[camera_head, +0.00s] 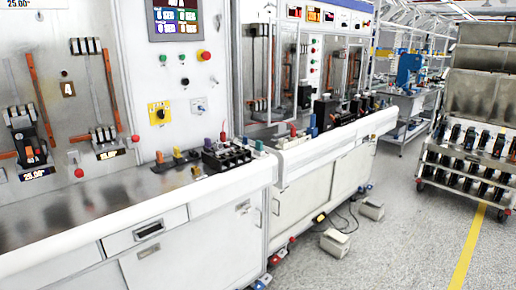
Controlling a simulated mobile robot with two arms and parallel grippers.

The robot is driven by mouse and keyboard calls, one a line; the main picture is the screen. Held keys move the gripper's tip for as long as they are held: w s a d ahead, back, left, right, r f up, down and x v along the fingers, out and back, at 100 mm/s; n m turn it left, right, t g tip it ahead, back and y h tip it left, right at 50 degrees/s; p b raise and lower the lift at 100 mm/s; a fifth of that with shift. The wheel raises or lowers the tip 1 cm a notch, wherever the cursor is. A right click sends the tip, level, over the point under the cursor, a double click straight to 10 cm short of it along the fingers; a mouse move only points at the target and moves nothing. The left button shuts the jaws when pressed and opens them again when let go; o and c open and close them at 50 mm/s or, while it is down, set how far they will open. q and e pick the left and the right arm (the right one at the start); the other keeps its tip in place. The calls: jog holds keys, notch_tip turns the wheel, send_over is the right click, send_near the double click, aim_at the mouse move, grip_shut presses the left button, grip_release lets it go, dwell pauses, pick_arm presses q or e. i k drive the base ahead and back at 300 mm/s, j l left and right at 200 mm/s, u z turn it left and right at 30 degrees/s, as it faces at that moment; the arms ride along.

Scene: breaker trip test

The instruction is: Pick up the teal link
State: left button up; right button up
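Neither of my grippers shows in the head view. I cannot make out the teal link for certain. A small green-teal piece (259,145) stands at the right end of the near bench, just right of a black breaker block (227,155); it is too small to tell whether it is the link. Other small coloured pieces stand along the back of the same bench: an orange one (159,157), a yellow one (178,153) and a purple one (207,144).
The near bench top (90,193) is bare metal at the front left. A second bench (335,138) adjoins on the right. Two pale boxes, one nearer (335,243) and one farther (371,209), and cables lie on the floor. A wheeled rack (466,186) stands right; floor between is clear.

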aim_at(259, 144)
jog(key=i+l+u, duration=0.1)
jog(key=u, duration=0.35)
jog(key=i+l+u, duration=0.15)
jog(key=u, duration=0.3)
jog(key=i+l, duration=0.05)
